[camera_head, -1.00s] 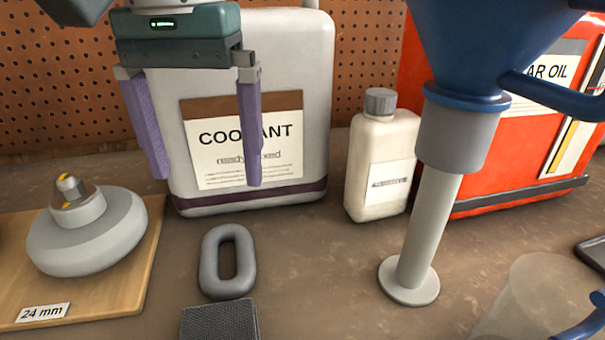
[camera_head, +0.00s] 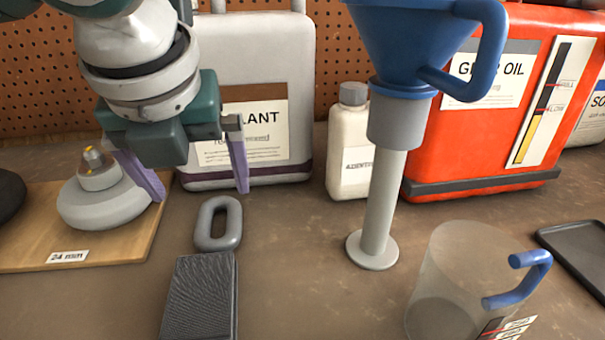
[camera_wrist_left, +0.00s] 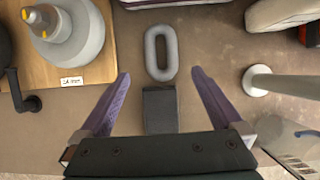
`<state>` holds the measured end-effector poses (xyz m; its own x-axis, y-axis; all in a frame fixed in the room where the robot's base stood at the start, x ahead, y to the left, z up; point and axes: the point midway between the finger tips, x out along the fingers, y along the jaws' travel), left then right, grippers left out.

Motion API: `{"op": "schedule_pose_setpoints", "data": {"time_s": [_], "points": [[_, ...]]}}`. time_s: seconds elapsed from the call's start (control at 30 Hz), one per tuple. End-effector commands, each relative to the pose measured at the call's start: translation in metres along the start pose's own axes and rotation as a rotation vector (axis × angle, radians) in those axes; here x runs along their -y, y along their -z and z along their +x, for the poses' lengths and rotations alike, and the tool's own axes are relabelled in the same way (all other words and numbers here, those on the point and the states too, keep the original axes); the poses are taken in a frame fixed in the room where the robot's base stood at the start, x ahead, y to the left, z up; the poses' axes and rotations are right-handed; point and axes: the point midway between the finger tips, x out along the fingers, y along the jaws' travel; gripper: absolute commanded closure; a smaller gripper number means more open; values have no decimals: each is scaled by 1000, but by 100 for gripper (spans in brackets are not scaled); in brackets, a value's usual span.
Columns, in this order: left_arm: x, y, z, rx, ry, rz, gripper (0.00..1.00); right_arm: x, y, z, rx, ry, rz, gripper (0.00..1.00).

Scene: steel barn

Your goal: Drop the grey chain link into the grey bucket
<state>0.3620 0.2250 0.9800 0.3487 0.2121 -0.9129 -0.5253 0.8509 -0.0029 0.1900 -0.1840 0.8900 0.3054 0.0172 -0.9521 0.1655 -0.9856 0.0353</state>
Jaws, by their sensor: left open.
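The grey chain link (camera_head: 218,223) lies on the bench, its far end touching or close to the bench in front of the coolant jug. In the left wrist view the chain link (camera_wrist_left: 161,52) lies flat, just beyond the dark block and between the lines of my fingers. My left gripper (camera_head: 200,186) is open and empty, above and a little behind the link in the head view. In the left wrist view its purple fingers (camera_wrist_left: 160,84) are spread wide. No grey bucket can be made out in these frames. My right gripper is not in view.
A dark ridged block (camera_head: 200,296) lies right before the link. A blue funnel on a grey stand (camera_head: 380,200), a clear jug (camera_head: 455,280) and a dark tray (camera_head: 580,250) are to the right. A wooden board (camera_head: 110,250) with a grey knob is left. The coolant jug (camera_head: 300,110) stands behind.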

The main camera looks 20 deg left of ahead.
Motion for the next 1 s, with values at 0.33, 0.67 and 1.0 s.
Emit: {"op": "schedule_pose_setpoints", "data": {"time_s": [0.33, 0.67, 1.0], "points": [[0, 1, 46, 0, -2, 5, 0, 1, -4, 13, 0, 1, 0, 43], [2, 1, 91, 0, -3, 5, 0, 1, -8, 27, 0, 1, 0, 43], [3, 1, 94, 1, -1, 6, 7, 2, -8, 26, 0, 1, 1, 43]]}}
